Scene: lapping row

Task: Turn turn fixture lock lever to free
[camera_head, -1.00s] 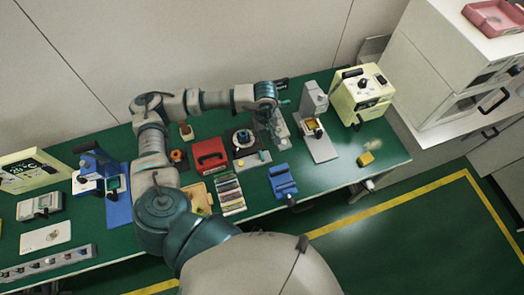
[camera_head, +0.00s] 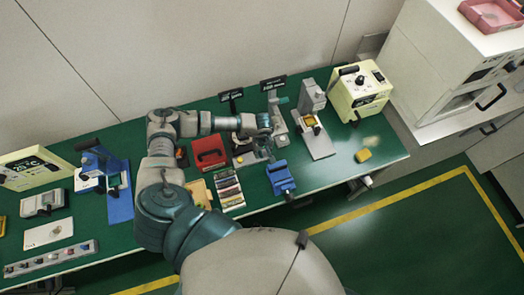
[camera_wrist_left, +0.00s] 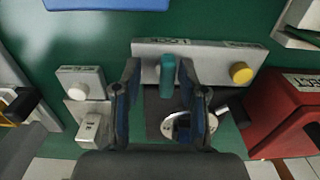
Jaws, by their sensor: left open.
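In the left wrist view a teal lever (camera_wrist_left: 168,68) stands on the fixture's grey labelled plate (camera_wrist_left: 208,52), with a yellow knob (camera_wrist_left: 241,72) to its right. My left gripper (camera_wrist_left: 166,85) is open, its two dark fingers on either side of the lever, with gaps showing. I cannot tell how deep the fingers reach. A round metal disc (camera_wrist_left: 180,130) lies partly hidden behind the gripper. In the head view my left gripper (camera_head: 268,147) hangs over the fixture and hides most of it, including the lever. My right gripper is not in view.
A red case (camera_head: 209,152) stands left of the fixture. A blue device (camera_head: 281,178) is in front, and a grey stand (camera_head: 314,100) and a cream box (camera_head: 358,92) are to the right. A grey unit with a white knob (camera_wrist_left: 83,91) is close beside the gripper.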

